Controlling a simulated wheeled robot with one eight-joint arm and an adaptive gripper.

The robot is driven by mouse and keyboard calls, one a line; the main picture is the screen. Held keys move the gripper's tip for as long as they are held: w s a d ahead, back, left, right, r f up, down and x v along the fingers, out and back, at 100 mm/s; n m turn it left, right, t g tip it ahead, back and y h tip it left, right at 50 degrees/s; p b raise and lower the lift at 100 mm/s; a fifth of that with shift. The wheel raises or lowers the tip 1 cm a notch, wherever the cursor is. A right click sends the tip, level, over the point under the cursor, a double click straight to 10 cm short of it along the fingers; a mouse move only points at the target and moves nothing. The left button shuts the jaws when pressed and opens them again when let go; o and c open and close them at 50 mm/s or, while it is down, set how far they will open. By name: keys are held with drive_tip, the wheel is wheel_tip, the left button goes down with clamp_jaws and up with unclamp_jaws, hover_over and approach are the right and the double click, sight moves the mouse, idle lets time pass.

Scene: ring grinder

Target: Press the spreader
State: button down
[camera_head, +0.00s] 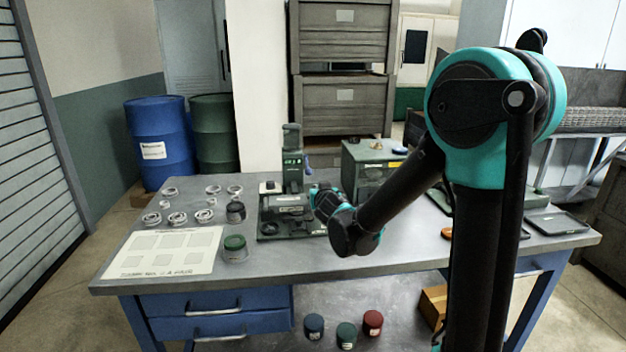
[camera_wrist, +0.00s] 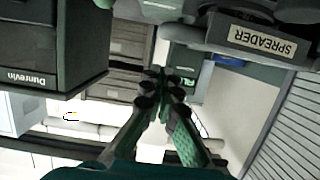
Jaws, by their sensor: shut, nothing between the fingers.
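The spreader (camera_wrist: 290,42) is a dark part with a pale "SPREADER" label, upside down at the upper right of the wrist view. In the head view, the green machine (camera_head: 292,165) stands on the bench with a low dark base, and my gripper (camera_head: 316,190) is just to its right. The wrist view shows my gripper's fingertips (camera_wrist: 162,80) drawn together with nothing between them. They are left of the spreader label and appear apart from the spreader. The head view is too small to show the label or contact clearly.
A green box (camera_head: 365,165) stands behind my arm. Left on the bench (camera_head: 270,265) are several metal rings (camera_head: 178,218), jars (camera_head: 235,250) and a printed sheet (camera_head: 165,252). A dark tablet-like item (camera_head: 556,223) lies at right. The bench front is fairly clear.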

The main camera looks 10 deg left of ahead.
drive_tip(key=shift+d+f+m+y, duration=0.2)
drive_tip(key=shift+f+m, duration=0.2)
drive_tip(key=shift+f, duration=0.35)
drive_tip(key=shift+d+f+m+y, duration=0.15)
drive_tip(key=shift+f+m, duration=0.25)
drive_tip(key=shift+f, duration=0.35)
drive_tip(key=shift+d+f, duration=0.1)
drive_tip(key=shift+f, duration=0.15)
drive_tip(key=shift+f, duration=0.1)
drive_tip(key=r, duration=0.4)
drive_tip(key=shift+w+d+r, duration=0.1)
drive_tip(key=shift+w+d, duration=0.05)
drive_tip(key=shift+d, duration=0.15)
drive_tip(key=v, duration=1)
drive_tip(key=shift+r, duration=0.2)
